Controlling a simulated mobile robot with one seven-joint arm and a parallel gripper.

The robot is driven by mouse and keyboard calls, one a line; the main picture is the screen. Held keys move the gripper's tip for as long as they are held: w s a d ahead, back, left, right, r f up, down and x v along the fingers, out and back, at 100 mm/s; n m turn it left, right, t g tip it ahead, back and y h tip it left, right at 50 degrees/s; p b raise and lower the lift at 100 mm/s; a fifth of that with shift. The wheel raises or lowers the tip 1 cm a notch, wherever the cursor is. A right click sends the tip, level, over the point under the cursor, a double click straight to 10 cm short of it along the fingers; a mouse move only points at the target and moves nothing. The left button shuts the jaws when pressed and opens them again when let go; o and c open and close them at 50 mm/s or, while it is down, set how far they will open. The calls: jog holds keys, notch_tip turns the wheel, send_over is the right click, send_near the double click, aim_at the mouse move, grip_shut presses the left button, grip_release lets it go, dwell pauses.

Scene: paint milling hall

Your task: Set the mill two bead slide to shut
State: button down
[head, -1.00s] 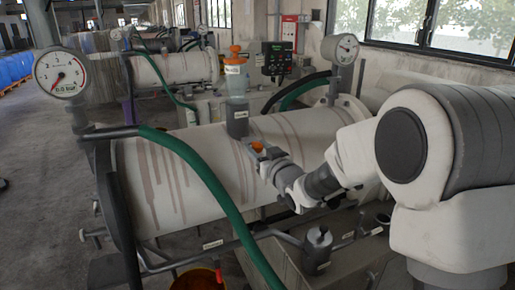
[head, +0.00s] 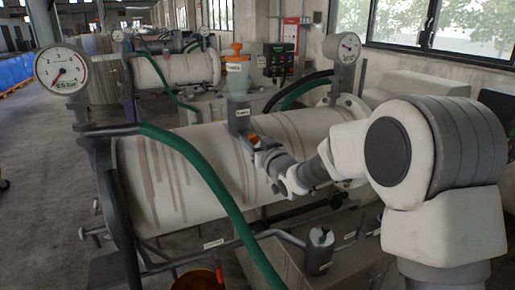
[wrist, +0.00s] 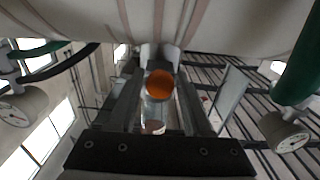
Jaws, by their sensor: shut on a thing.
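The mill's bead slide shows as an orange knob (head: 253,139) at the foot of the grey block (head: 240,117) on top of the large white cylinder (head: 285,135). My gripper (head: 259,146) is shut on this knob. In the wrist view the knob (wrist: 160,84) sits between the two dark fingers. A clear hopper (head: 238,80) with an orange cap (head: 236,49) stands on the block. The slide's plate is hidden, and the label lettering is too small to read.
A green hose (head: 205,170) arches over the cylinder's left part. Round gauges stand at the left (head: 61,68) and back right (head: 348,47). A dark control box (head: 278,60) is behind. A small grey pot (head: 319,245) stands in front, below my arm.

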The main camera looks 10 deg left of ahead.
jog(key=shift+w+a+r, duration=0.1)
jog(key=shift+w+a, duration=0.05)
jog(key=c, duration=0.7)
grip_release()
jog(key=shift+o, duration=1)
jog(key=shift+w+a, duration=0.1)
jog(key=shift+w, duration=0.05)
jog(key=b+v, duration=0.2)
jog(key=v, duration=1.5)
jog(key=shift+s+d+b, duration=0.2)
jog(key=shift+b, duration=0.15)
